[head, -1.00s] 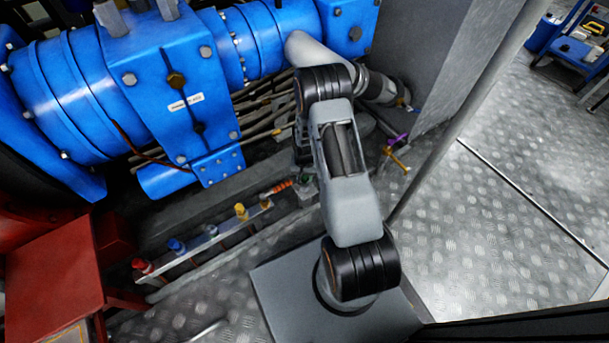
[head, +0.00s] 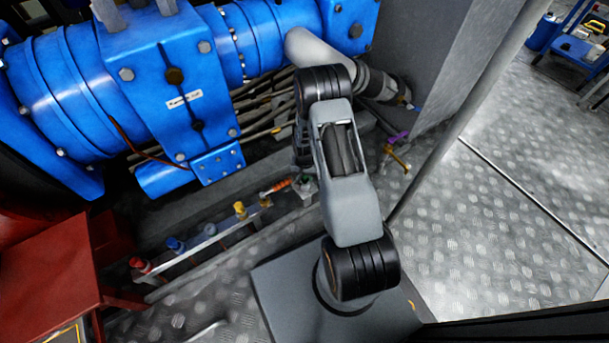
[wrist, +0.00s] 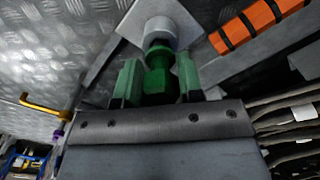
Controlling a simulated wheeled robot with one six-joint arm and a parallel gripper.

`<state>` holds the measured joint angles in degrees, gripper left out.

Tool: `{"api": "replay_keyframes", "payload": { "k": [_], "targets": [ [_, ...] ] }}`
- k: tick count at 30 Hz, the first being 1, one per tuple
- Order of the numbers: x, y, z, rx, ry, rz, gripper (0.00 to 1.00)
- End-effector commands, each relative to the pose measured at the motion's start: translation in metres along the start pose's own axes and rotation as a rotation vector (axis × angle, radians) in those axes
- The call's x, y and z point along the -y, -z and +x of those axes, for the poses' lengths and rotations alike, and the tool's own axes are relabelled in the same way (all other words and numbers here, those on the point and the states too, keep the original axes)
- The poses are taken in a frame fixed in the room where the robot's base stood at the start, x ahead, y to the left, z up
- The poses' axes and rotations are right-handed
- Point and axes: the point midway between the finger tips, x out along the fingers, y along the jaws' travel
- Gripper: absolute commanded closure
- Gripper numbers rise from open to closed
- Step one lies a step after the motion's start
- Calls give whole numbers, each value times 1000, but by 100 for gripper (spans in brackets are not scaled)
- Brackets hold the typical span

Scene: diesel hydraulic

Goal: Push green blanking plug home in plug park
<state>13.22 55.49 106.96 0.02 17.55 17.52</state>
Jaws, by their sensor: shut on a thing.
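In the wrist view, the green blanking plug (wrist: 157,74) sits between the two fingers of my gripper (wrist: 157,82), which are shut on it. Its far end meets a round grey socket (wrist: 160,32) on a grey plate, the plug park (wrist: 134,22). The plug looks lined up with the socket, but I cannot tell how deep it sits. In the head view, a small green part (head: 304,179) shows beside my arm at the right end of the rail. My arm hides most of my gripper there.
Red (head: 139,264), blue (head: 175,245) and yellow (head: 239,208) caps stand along the rail to the left. An orange banded part (head: 276,187) lies close by. Blue machinery (head: 180,80) rises behind. A yellow-handled valve (head: 397,158) is right of my arm.

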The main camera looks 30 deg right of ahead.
Motion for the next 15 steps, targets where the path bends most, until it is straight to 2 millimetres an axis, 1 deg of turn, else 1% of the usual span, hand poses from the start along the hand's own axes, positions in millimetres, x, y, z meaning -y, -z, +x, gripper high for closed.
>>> {"api": "replay_keyframes", "payload": {
  "k": [15],
  "targets": [
    [0, 0, 12, 0, 0, 0, 92]
  ]
}}
